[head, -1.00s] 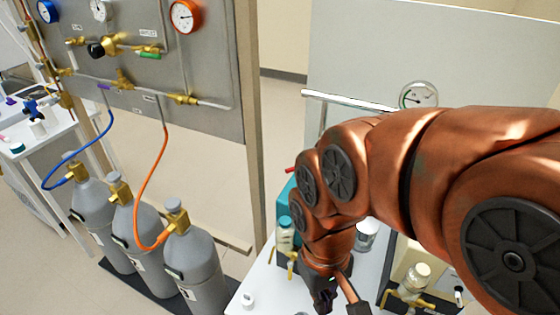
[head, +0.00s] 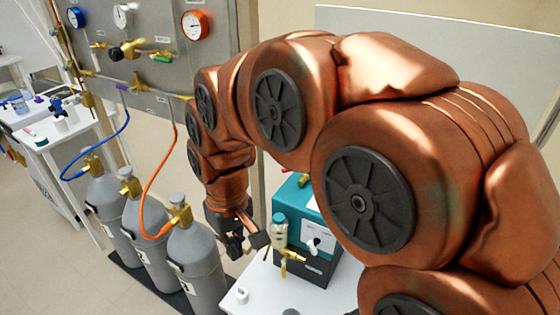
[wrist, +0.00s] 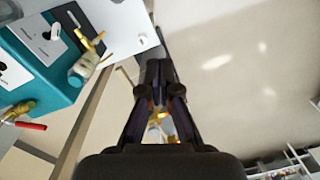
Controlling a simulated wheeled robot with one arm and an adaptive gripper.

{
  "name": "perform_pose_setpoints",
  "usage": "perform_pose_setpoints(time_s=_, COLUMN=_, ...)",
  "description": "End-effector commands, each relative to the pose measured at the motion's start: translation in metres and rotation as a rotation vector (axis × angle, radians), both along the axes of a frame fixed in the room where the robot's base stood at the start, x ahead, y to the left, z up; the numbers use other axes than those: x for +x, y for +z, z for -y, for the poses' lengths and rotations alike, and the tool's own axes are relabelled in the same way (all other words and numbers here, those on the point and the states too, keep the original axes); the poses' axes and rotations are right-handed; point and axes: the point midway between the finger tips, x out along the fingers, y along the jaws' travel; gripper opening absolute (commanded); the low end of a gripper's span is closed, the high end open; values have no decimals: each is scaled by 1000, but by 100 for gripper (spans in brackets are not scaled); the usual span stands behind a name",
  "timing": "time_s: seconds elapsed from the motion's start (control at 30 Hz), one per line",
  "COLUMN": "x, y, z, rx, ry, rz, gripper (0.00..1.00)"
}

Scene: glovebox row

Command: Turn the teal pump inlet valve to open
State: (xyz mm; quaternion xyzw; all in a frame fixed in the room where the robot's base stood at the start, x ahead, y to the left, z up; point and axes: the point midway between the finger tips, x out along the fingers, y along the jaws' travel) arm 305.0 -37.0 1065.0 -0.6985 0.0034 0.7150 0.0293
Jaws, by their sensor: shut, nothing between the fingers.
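The teal pump (head: 290,203) is a teal box with a dark lower front and white panels, standing on a white bench. It also shows at the left of the wrist view (wrist: 62,92). A brass valve with a red lever (wrist: 25,126) sits on the pump's far side in the wrist view.
A bottle with a teal cap (head: 279,230) and a brass tap (head: 291,261) stand at the pump's front. Grey gas cylinders (head: 197,262) with blue and orange hoses stand left of my gripper. A gauge panel (head: 165,80) rises behind them. The white bench (head: 262,290) is partly clear.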

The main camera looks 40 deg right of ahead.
Motion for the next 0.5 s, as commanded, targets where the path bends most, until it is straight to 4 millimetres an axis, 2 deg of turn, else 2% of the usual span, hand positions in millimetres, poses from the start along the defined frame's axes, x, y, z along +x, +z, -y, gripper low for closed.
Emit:
perform_pose_setpoints(time_s=0.03, x=22, y=5, z=13, rx=3, ry=-17, rz=26, gripper=0)
perform_pose_setpoints(time_s=0.2, x=85, y=19, z=62, rx=7, ry=-67, rz=113, gripper=0)
perform_pose_setpoints(time_s=0.37, x=135, y=30, z=126, rx=-9, ry=-127, rz=195, gripper=0)
perform_pose_setpoints(time_s=0.5, x=166, y=35, z=192, rx=-31, ry=-189, rz=260, gripper=0)
